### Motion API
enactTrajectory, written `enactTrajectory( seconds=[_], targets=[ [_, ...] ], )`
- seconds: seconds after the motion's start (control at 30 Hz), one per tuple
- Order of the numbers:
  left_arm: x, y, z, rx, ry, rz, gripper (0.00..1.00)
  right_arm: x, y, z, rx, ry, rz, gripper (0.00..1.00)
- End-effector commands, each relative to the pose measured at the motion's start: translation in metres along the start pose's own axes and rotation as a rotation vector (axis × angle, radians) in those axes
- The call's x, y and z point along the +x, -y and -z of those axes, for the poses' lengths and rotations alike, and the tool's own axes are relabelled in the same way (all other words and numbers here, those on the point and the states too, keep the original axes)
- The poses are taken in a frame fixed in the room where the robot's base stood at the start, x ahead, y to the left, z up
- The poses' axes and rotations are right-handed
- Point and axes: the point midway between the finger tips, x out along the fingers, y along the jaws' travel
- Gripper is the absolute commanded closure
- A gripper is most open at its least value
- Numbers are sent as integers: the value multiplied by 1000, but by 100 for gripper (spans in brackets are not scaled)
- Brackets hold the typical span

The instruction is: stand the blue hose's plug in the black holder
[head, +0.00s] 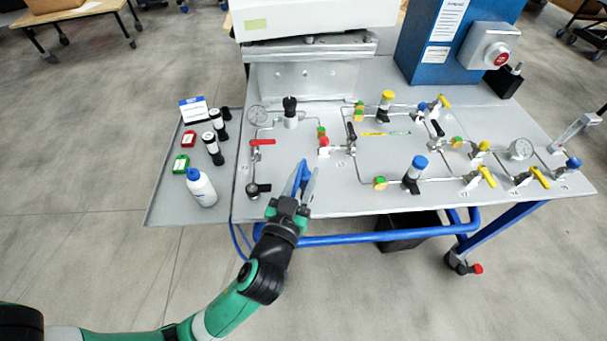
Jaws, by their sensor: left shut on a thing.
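My left gripper (303,186) reaches in over the front left edge of the metal table and is shut on a blue piece (303,172), which looks like the end of the blue hose. The fingers hide most of it, and I cannot make out the plug's shape. More of the blue hose (236,240) hangs below the table's front edge, left of my wrist. A black block (502,82) at the back right, beside the blue cabinet, may be the black holder; it is far from my left gripper. My right gripper is not in view.
A grey side tray (165,205) holds a white bottle (200,188) and small items. A blue cabinet (425,50) stands behind.

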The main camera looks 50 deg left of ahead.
Motion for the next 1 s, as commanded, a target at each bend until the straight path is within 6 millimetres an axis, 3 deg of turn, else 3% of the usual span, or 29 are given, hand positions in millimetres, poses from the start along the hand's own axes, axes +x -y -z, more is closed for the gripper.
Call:
enactTrajectory(
  seconds=[1.0],
  targets=[
    [18,0,-16,0,-1,-1,100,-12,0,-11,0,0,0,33]
  ],
)
